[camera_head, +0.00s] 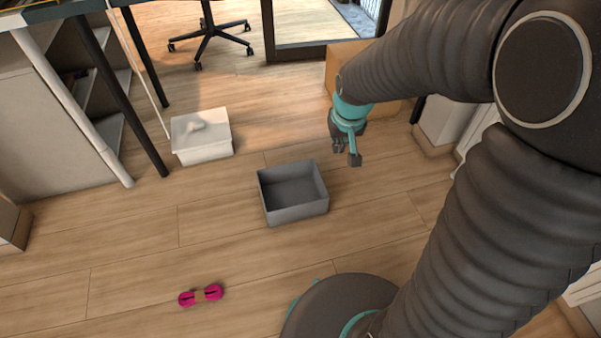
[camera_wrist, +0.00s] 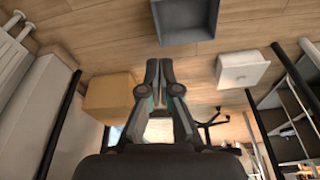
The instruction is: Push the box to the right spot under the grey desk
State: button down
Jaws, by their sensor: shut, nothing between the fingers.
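A grey open-topped box (camera_head: 297,211) stands upright on the wood floor near the middle of the head view, empty inside. It also shows at the top of the wrist view (camera_wrist: 186,36). A white lidded box (camera_head: 204,152) stands to its left, close to the desk legs; it also shows in the wrist view (camera_wrist: 242,76). The desk (camera_head: 40,14) is at the upper left, with only its edge and legs in view. My gripper (camera_head: 346,153) is shut and empty, above and to the right of the grey box, apart from it; its fingers show in the wrist view (camera_wrist: 159,66).
A cardboard box (camera_head: 345,62) stands behind my gripper. A pink cord bundle (camera_head: 201,295) lies on the floor at the front. A swivel chair base (camera_head: 208,32) is at the back. Open shelves (camera_head: 105,75) stand behind the desk legs. Floor between the grey and white boxes is clear.

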jog(key=w+a+f+g, duration=0.1)
jog(key=w+a+f, duration=0.1)
jog(key=f, duration=0.6)
jog(key=w+a+f+g, duration=0.1)
jog(key=w+a+f, duration=0.2)
jog(key=f, duration=0.5)
jog(key=shift+n+g, duration=0.5)
jog(key=shift+n, duration=0.3)
jog(key=s+a+f, duration=0.1)
jog(key=f, duration=0.8)
jog(key=a+f, duration=0.1)
jog(key=f, duration=0.8)
jog(key=s+a+f+b, duration=0.1)
jog(key=f, duration=0.8)
jog(key=shift+s+a+f, duration=0.1)
jog(key=shift+s+f, duration=0.2)
jog(key=shift+f, duration=0.1)
jog(key=shift+w+a+f, duration=0.1)
jog(key=shift+w+a, duration=0.1)
jog(key=shift+w, duration=0.35)
jog(key=shift+w+a, duration=0.15)
jog(key=shift+w, duration=0.4)
jog(key=shift+w+a, duration=0.25)
jog(key=shift+w, duration=0.65)
